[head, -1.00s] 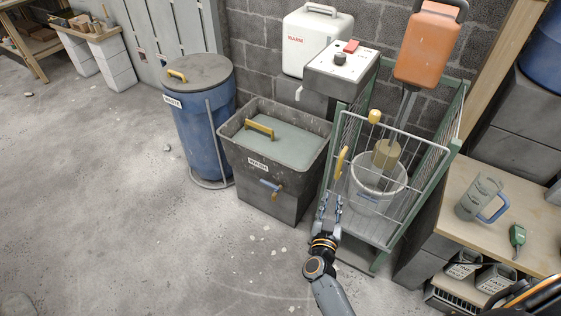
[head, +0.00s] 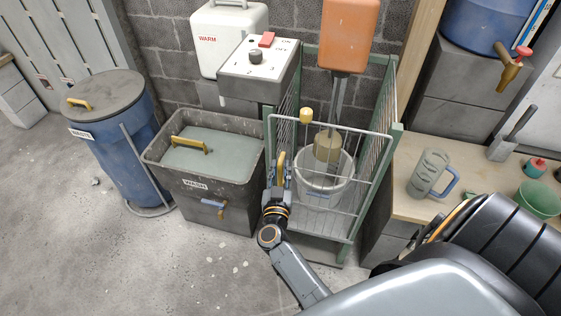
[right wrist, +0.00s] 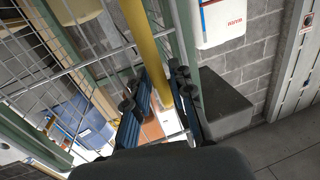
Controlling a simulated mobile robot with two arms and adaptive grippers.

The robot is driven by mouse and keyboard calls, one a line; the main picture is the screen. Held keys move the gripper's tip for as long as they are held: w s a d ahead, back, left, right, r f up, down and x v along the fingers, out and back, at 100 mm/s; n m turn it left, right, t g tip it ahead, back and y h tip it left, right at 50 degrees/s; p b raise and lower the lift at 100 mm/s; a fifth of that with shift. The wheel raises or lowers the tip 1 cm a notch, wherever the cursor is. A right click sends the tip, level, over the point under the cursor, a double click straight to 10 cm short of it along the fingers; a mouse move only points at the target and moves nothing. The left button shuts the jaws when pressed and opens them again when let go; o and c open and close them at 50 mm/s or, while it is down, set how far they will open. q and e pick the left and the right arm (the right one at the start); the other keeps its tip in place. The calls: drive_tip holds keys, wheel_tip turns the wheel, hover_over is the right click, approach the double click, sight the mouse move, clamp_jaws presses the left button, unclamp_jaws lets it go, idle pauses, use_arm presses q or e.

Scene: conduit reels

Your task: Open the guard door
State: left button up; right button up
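The guard door is the white wire-mesh front (head: 352,170) of a green-framed cage, and it looks shut. A yellow handle (head: 281,159) stands upright at its left side, and a yellow knob (head: 306,115) sits at its top. My right gripper (head: 279,172) is at the handle. In the right wrist view the yellow handle (right wrist: 150,50) runs between my two fingers (right wrist: 162,85), which are apart on either side of it. I cannot tell whether either finger touches it. My left gripper is not in view.
Behind the mesh stands a clear bucket (head: 322,182). A grey wash tub (head: 205,190) stands left of the cage, with a blue waste barrel (head: 118,140) beyond. A wooden bench (head: 400,203) with a jug (head: 430,172) is at right. Open floor lies in front.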

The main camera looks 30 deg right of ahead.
drive_tip(key=shift+w, duration=0.15)
drive_tip(key=shift+r, duration=0.1)
clamp_jaws()
idle(0.3)
